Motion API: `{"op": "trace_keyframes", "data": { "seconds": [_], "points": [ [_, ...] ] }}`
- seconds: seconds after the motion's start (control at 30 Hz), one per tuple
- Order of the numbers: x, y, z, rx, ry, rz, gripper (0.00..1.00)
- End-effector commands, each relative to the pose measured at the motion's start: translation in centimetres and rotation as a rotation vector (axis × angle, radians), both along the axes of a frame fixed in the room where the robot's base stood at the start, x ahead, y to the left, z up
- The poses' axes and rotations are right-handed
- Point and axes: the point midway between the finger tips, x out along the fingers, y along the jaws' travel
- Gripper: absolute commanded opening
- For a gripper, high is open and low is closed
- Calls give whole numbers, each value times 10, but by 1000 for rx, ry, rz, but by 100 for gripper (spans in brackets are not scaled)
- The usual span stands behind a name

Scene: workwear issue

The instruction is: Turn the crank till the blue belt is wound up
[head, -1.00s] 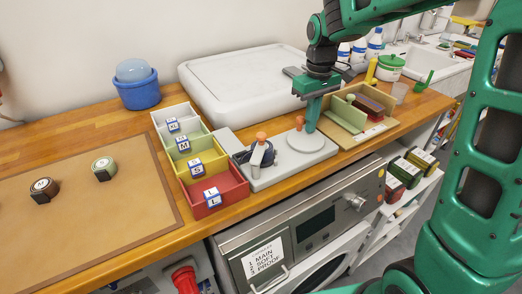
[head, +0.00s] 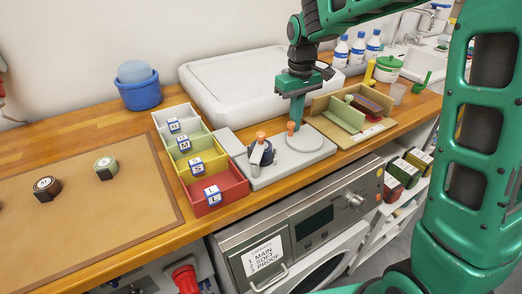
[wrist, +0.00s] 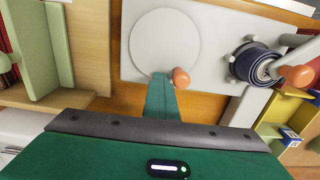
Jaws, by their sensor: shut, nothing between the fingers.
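The winder is a pale grey plate (head: 270,178) on the counter with a round light disc (head: 304,141). An orange knob (head: 291,127) stands near the disc's rim; it also shows in the wrist view (wrist: 181,77). The dark blue belt (head: 262,157) is coiled on a spool left of the disc, and shows in the wrist view (wrist: 252,62). A white lever with a second orange knob (head: 261,136) stands by the coil. My gripper (head: 297,122) is shut and empty, pointing down right beside the disc's knob; I cannot tell whether they touch.
Coloured bins (head: 218,190) stand left of the winder. A wooden tray with green dividers (head: 345,115) is close on the right. A large white box (head: 235,85) lies behind. Two more rolled belts (head: 105,168) lie on the brown mat (head: 90,215).

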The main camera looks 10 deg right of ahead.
Motion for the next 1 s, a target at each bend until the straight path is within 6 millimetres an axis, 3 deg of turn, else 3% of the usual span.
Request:
{"op": "trace_keyframes", "data": {
  "seconds": [0.03, 0.2, 0.3, 1.0],
  "points": [
    [-1, 3, -7, 1, 8, 6, 7],
    [1, 2, 0, 1, 7, 4, 10],
    [1, 0, 11, 1, 2, 2, 34],
    [-6, -2, 77, 0, -4, -3, 34]
  ]
}}
